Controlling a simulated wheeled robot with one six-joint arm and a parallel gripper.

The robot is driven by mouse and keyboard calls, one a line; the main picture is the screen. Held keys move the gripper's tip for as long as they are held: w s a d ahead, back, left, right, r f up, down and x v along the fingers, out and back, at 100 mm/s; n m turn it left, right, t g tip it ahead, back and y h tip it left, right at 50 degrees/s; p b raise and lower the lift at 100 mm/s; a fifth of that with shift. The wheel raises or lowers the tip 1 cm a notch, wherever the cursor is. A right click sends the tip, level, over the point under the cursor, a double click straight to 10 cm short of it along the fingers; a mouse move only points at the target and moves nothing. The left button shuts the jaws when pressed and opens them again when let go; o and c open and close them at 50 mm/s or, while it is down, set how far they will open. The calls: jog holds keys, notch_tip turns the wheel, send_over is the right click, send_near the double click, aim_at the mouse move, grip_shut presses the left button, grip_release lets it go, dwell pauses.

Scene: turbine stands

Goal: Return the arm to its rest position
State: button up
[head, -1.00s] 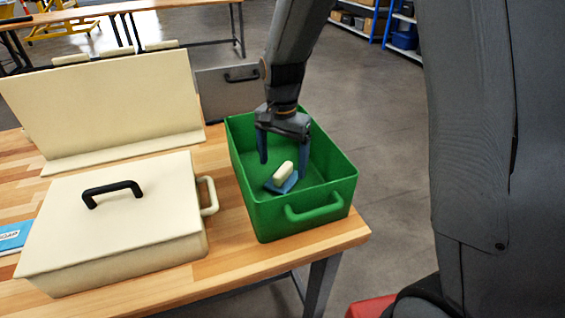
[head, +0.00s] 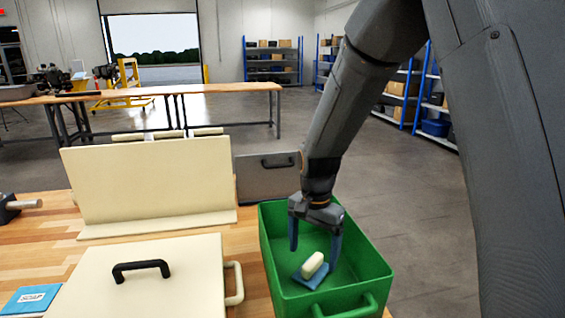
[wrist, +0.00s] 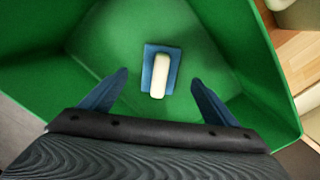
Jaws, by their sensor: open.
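My gripper (head: 315,240) is open and empty, pointing down into the green bin at the right end of the wooden table. In the wrist view my gripper (wrist: 158,92) shows its two blue fingers spread apart. The green bin (head: 372,268) holds a cream bar (head: 312,265) resting on a blue packet (head: 310,279) on its floor. In the wrist view the cream bar (wrist: 160,75) and the blue packet (wrist: 173,62) lie ahead of the fingers, apart from them.
A cream lidded box (head: 150,290) with a black handle stands left of the bin. Behind it are an upright cream panel (head: 150,180) and a grey case (head: 268,178). A blue SOAP packet (head: 30,299) lies at the left. Open floor (head: 420,190) lies right of the table.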

aim_at(312, 261)
jog(key=shift+f+b, duration=2.15)
jog(key=shift+f, duration=0.6)
jog(key=shift+r, duration=0.1)
